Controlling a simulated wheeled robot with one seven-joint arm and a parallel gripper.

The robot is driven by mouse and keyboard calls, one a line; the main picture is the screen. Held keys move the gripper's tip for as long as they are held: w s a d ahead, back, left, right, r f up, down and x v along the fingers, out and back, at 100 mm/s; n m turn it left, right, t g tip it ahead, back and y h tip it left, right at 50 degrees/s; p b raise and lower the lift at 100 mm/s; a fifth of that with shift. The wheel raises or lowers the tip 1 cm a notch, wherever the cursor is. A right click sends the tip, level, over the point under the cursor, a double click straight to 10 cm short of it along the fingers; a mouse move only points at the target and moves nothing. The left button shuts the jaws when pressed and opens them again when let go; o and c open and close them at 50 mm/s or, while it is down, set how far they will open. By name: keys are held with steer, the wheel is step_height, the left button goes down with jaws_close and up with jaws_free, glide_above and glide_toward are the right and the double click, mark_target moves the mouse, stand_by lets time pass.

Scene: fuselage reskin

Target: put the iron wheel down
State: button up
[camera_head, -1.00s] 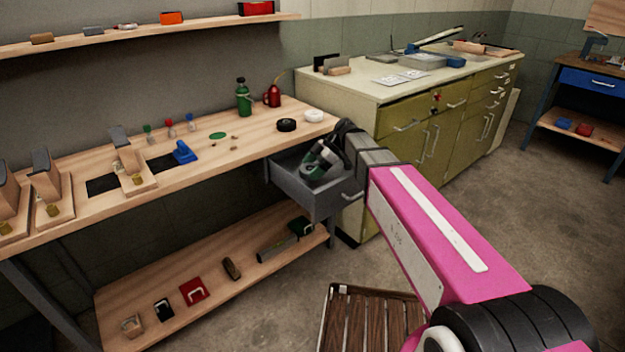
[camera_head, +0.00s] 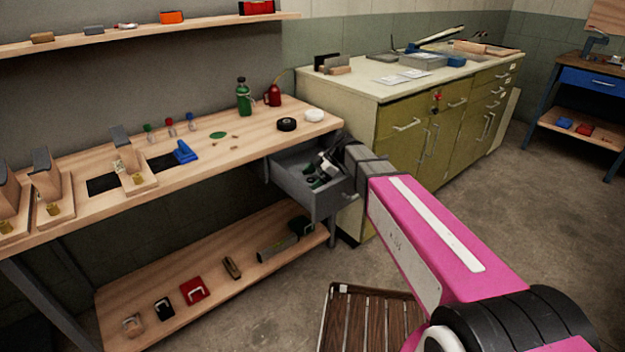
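My gripper (camera_head: 322,170) reaches down into the open grey drawer (camera_head: 325,203) under the right end of the workbench. A small dark green and grey thing (camera_head: 317,183) shows at its fingers, low inside the drawer. It may be the iron wheel, but it is too small and too covered for me to be sure. I cannot tell whether the fingers are closed on it or apart from it, or whether it touches the drawer floor. My wrist hides part of the drawer's right side.
The wooden workbench (camera_head: 240,150) runs above and left of the drawer. Near its right end are a black roll (camera_head: 286,124), a white roll (camera_head: 314,115), a green bottle (camera_head: 243,97) and a red oil can (camera_head: 273,95). An olive cabinet (camera_head: 400,150) stands close on the right.

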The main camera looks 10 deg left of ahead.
steer(key=shift+r, duration=0.2)
steer(key=v, duration=1.2)
